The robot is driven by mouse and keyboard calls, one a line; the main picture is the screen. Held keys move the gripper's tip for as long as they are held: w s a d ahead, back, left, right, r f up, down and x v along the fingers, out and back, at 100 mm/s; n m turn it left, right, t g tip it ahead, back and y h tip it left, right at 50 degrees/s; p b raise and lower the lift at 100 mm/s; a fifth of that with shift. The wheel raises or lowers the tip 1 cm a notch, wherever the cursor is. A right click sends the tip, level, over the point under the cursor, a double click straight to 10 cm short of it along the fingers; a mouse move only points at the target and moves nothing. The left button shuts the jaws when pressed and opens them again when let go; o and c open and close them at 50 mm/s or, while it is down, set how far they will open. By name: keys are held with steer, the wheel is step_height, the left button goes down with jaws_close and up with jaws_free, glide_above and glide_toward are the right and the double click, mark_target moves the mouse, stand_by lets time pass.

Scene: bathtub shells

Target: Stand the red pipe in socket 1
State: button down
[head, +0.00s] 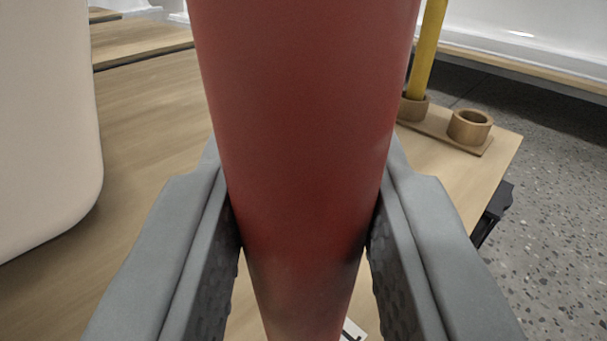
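The red pipe (305,120) fills the middle of the head view, close to the camera, and runs out of the picture at top and bottom. My gripper (306,235) has a grey finger on each side of it, and both pads press against the pipe. A wooden base (440,132) with ring sockets lies near the table's right edge. One ring socket (470,126) is empty. A yellow pipe (428,50) stands in another socket (412,108), partly hidden behind the red pipe. No socket numbers are readable.
A large cream shell (45,120) stands close on the left. The wooden table (150,130) is bare between it and the pipe. A small white label (352,331) with a dark mark shows at the bottom. Speckled floor (550,200) lies beyond the right edge.

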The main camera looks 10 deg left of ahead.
mark_target(302, 336)
steer(key=shift+f, duration=1.9)
steer(key=c, duration=1)
jaws_free()
steer(key=shift+c, duration=0.2)
steer(key=shift+s, duration=0.15)
steer(key=s+d, duration=0.2)
steer(key=s, duration=1.5)
steer(key=shift+d, duration=0.35)
steer(key=shift+w, duration=0.1)
